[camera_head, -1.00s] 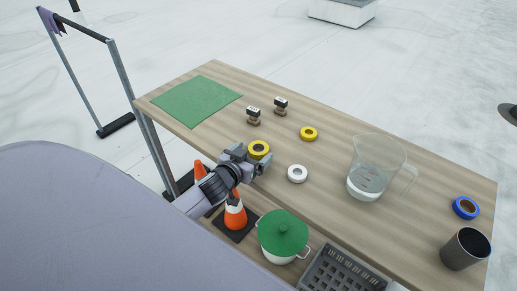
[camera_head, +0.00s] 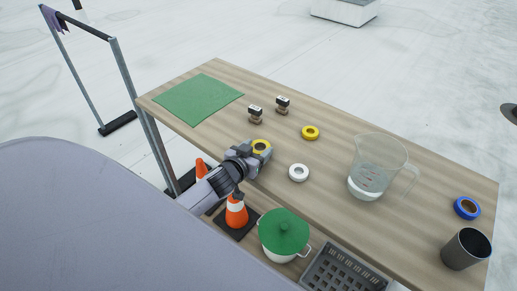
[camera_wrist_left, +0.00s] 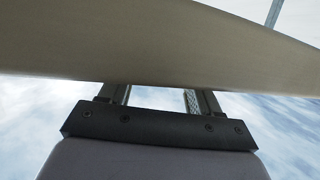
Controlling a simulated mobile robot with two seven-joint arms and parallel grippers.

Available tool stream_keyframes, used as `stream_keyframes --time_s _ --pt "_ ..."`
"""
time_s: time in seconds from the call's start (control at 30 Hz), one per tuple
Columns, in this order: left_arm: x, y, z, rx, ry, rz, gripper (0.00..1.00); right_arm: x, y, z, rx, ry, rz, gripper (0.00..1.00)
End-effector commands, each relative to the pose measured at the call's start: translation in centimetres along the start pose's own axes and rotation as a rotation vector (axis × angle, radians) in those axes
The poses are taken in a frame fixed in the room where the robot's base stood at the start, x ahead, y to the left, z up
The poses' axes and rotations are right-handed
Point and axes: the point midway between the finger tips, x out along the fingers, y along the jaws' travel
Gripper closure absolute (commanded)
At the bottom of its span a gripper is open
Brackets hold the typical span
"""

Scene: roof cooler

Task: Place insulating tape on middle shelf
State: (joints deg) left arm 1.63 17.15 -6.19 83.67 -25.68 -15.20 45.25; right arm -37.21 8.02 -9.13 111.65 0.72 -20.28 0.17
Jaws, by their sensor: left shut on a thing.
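A yellow tape roll (camera_head: 261,146) is at the near edge of the wooden top, between the fingers of my left gripper (camera_head: 258,154), which is shut on it. I cannot tell whether the roll still touches the top. A second yellow roll (camera_head: 310,132), a white roll (camera_head: 298,172) and a blue roll (camera_head: 466,208) lie on the top. A lower shelf, partly hidden, holds cones, a pot and a crate. In the left wrist view, my gripper fingers (camera_wrist_left: 158,98) reach behind the pale table edge (camera_wrist_left: 150,45), which hides their tips. My right gripper is not visible.
On the top are a green mat (camera_head: 198,99), two stamp-like items (camera_head: 256,114), a clear jug (camera_head: 376,168) and a dark cup (camera_head: 465,249). Below are an orange cone (camera_head: 236,212), a green-lidded pot (camera_head: 284,234) and a grey crate (camera_head: 340,271). A metal upright (camera_head: 133,95) stands at left.

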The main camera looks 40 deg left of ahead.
Motion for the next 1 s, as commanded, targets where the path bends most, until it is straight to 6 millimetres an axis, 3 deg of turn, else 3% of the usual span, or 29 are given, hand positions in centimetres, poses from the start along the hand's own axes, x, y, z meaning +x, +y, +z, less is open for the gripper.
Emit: stream_keyframes --time_s 0.23,0.43,0.8,1.0 --pt "-0.2 -0.1 -0.9 0.003 0.003 -0.002 0.71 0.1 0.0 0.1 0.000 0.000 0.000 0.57" --pt "-1.0 0.0 -3.3 0.003 0.004 0.001 0.71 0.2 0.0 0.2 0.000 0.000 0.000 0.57" --pt "-4.1 0.0 -13.3 0.002 0.008 0.001 0.71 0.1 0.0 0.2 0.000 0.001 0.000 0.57" --pt "-5.3 0.0 -17.2 0.002 0.004 0.001 0.71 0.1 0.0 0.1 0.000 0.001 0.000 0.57"
